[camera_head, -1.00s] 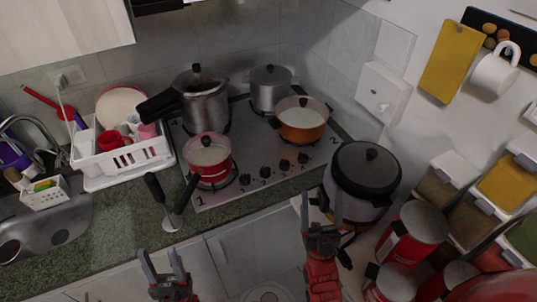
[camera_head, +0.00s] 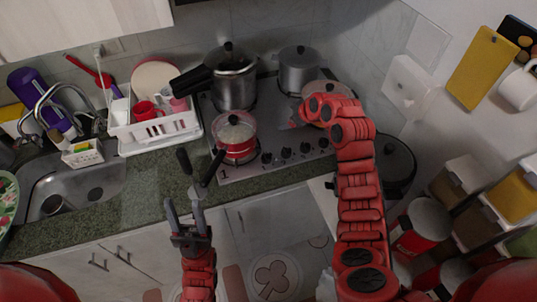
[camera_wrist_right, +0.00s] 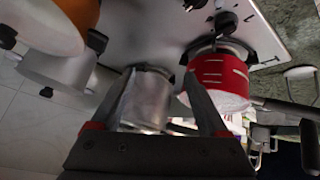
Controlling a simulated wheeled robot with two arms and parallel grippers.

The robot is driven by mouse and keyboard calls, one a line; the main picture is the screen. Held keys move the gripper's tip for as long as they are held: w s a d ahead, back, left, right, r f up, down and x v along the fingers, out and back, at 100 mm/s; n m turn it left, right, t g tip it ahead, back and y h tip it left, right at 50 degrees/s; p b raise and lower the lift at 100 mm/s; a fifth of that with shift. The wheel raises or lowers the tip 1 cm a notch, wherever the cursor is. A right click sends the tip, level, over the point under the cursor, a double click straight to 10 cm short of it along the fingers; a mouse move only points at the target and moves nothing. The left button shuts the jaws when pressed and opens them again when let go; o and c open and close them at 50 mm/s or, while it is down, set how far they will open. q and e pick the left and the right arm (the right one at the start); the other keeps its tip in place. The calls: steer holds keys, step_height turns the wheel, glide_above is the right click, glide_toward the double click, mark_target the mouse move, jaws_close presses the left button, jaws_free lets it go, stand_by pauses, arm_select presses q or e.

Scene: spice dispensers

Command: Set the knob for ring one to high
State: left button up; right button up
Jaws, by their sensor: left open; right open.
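The hob (camera_head: 256,168) carries a row of several black knobs along its front edge. The leftmost knob (camera_head: 267,158) is closest to the "1" mark and the red pot (camera_head: 236,146) on the front left ring. My left gripper (camera_head: 186,215) is open and empty in front of the counter, below the knobs. Dark knobs (camera_wrist_right: 226,21) show at the top there, near the "1".
A steel pressure cooker (camera_head: 233,82) and a grey pot (camera_head: 298,72) stand at the back of the hob. My right arm partly covers the orange pot. A dark-lidded cooker (camera_head: 395,160) stands right of the hob. A white dish rack (camera_head: 160,130) is left.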

steer(key=s+a+r+n+g, duration=0.1)
steer(key=s+r+n+g, duration=0.25)
steer(key=s, duration=0.35)
steer(key=g+b, duration=0.1)
steer(key=b, duration=0.1)
glide_toward(268, 156)
steer(key=shift+m, duration=0.45)
steer(key=p+x, duration=0.2)
steer(key=x, duration=0.5)
steer(key=shift+w+a+f+p, duration=0.15)
steer(key=shift+a+f+p, duration=0.1)
steer(key=shift+p, duration=0.15)
steer(key=shift+x, duration=0.8)
steer(key=shift+d+f, duration=0.1)
jaws_close()
